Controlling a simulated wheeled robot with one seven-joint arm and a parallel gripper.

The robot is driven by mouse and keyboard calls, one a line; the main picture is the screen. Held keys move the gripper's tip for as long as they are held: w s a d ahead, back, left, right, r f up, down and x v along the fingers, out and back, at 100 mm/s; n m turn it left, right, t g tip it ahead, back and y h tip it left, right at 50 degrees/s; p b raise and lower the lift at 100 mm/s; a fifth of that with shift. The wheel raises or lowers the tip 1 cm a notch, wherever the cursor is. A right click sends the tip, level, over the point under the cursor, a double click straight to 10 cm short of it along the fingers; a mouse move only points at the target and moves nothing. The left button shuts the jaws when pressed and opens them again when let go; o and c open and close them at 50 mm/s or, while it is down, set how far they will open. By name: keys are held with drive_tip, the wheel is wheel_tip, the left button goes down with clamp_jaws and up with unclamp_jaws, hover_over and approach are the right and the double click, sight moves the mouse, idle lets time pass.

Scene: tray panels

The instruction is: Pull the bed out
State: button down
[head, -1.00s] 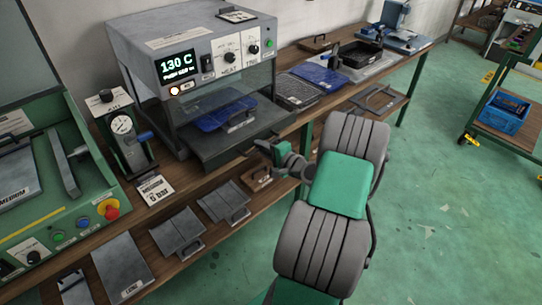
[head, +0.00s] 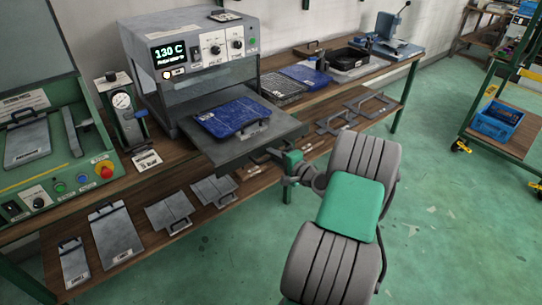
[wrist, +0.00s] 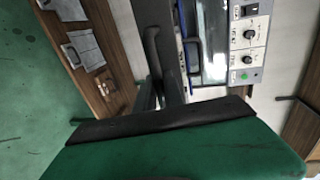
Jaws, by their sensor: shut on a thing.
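The bed (head: 235,150) is a dark grey flat slab that sticks out from the front of the grey heated press (head: 190,45). A blue panel (head: 232,116) with a dark handle lies on it. My gripper (head: 290,162) is at the bed's front right edge. In the wrist view, my gripper (wrist: 165,92) is shut on the dark bar (wrist: 153,48) along the bed's front. The exact contact is partly hidden by my gripper body.
The press display reads 130 C. A green machine (head: 50,150) stands at the left, and a gauge unit (head: 124,108) stands beside the press. Several grey plates (head: 115,235) lie on the lower shelf. A cart (head: 500,130) stands at the far right. Open green floor lies in front.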

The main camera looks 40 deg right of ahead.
drive_tip(key=shift+s, duration=0.15)
drive_tip(key=c, duration=1.5)
unclamp_jaws()
drive_tip(key=shift+o, duration=0.2)
drive_tip(key=v, duration=0.7)
drive_tip(key=shift+s, duration=0.35)
drive_tip(key=shift+a, duration=0.1)
